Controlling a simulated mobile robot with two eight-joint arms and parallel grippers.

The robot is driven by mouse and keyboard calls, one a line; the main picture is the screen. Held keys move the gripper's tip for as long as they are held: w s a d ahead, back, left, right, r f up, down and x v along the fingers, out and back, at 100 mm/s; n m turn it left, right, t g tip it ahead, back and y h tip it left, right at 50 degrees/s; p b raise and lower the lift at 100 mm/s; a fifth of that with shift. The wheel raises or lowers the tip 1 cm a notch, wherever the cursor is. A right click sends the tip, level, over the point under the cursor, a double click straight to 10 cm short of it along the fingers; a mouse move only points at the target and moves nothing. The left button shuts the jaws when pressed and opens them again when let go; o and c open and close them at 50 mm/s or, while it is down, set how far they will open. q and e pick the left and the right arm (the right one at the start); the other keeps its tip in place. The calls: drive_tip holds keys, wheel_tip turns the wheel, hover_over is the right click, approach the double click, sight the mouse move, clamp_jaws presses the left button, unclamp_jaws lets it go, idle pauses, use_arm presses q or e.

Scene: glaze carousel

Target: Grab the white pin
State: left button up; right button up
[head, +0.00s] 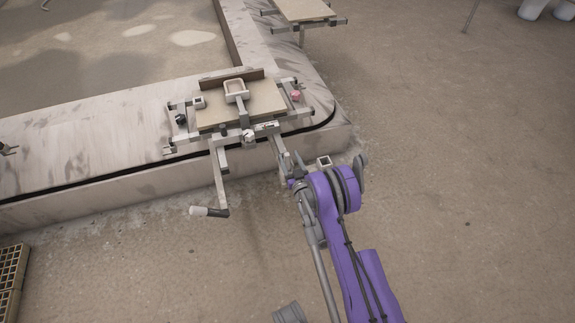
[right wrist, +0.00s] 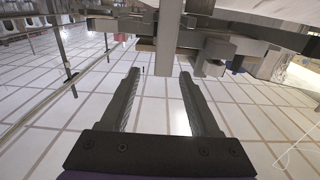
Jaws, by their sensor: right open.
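A small fixture with a tan board (head: 262,101) sits on the carousel track. A round white knob (head: 249,136) shows at its front middle; I cannot tell for sure whether it is the white pin. A crank with a pale handle (head: 209,211) hangs from the front. My right gripper (head: 289,170) is by the fixture's front right, partly hidden by my purple arm. In the right wrist view my right gripper (right wrist: 160,73) is open and empty, with a pale grey upright bar (right wrist: 169,32) beyond its fingertips. My left gripper is not identifiable.
A pink knob (head: 296,96) and a dark knob (head: 181,119) sit at the fixture's sides. The pale carousel track (head: 80,135) runs left and turns at the corner. A second board fixture (head: 303,10) is farther back. A yellow grate (head: 12,275) lies lower left. The floor at right is clear.

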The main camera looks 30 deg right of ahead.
drive_tip(key=x, duration=0.5)
drive_tip(key=shift+w+a+f, duration=0.1)
drive_tip(key=shift+w+f, duration=0.15)
drive_tip(key=shift+w, duration=0.2)
clamp_jaws()
idle(1.1)
